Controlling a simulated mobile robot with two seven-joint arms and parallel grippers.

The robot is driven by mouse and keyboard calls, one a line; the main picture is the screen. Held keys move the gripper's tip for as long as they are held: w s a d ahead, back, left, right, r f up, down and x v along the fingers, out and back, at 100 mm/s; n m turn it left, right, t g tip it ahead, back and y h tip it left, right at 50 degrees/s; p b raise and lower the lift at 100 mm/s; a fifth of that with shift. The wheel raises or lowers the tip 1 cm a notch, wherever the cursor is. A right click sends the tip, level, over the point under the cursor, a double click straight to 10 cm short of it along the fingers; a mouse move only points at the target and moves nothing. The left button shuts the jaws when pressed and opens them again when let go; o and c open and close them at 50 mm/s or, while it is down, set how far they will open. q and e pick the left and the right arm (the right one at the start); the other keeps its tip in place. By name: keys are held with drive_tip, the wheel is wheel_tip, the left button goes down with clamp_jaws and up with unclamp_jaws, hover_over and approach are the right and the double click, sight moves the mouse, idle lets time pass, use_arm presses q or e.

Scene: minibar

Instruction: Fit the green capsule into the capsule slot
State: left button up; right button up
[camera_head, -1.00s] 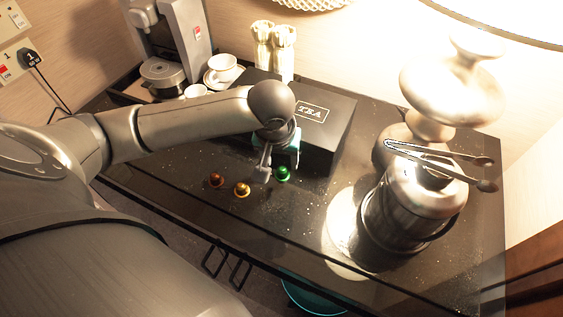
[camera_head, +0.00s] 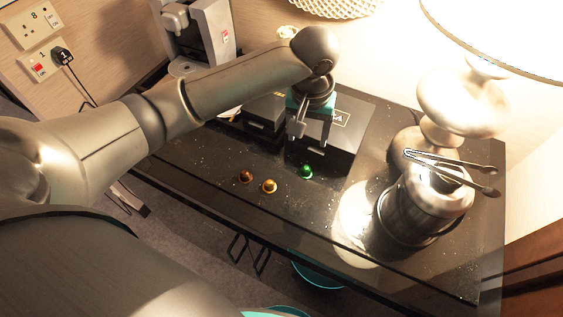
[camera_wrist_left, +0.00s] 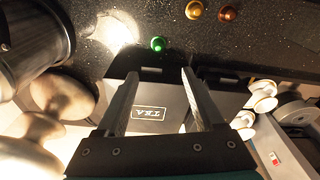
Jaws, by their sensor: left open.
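The green capsule (camera_head: 306,172) stands on the dark counter, in front of the tea box. It also shows in the left wrist view (camera_wrist_left: 158,44), beyond my fingertips. My left gripper (camera_head: 311,139) is open and empty, over the tea box area behind the capsule and apart from it. Its two spread fingers show in the left wrist view (camera_wrist_left: 159,75). The coffee machine (camera_head: 207,45) stands at the back left; I cannot make out its capsule slot. My right gripper is not in view.
A brown capsule (camera_head: 246,177) and a golden capsule (camera_head: 269,187) stand left of the green one. The black tea box (camera_head: 346,132) is behind. A metal bucket (camera_head: 428,207) with tongs (camera_head: 450,170) and a lamp are at right. White cups (camera_wrist_left: 262,95) are near the machine.

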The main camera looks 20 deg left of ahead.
use_arm(q)
hover_over(306, 167)
drive_tip(key=f, duration=0.5)
drive_tip(key=s+f+b, duration=0.1)
drive_tip(key=f, duration=0.2)
drive_tip(key=shift+d+f, duration=0.15)
drive_tip(key=shift+f, duration=0.1)
drive_tip(key=shift+w+f+b, duration=0.15)
drive_tip(key=shift+w+f, duration=0.05)
drive_tip(key=shift+f, duration=1.4)
drive_tip(key=shift+w+f+b, duration=0.15)
drive_tip(key=shift+w+f, duration=0.05)
drive_tip(key=shift+f, duration=1.4)
clamp_jaws()
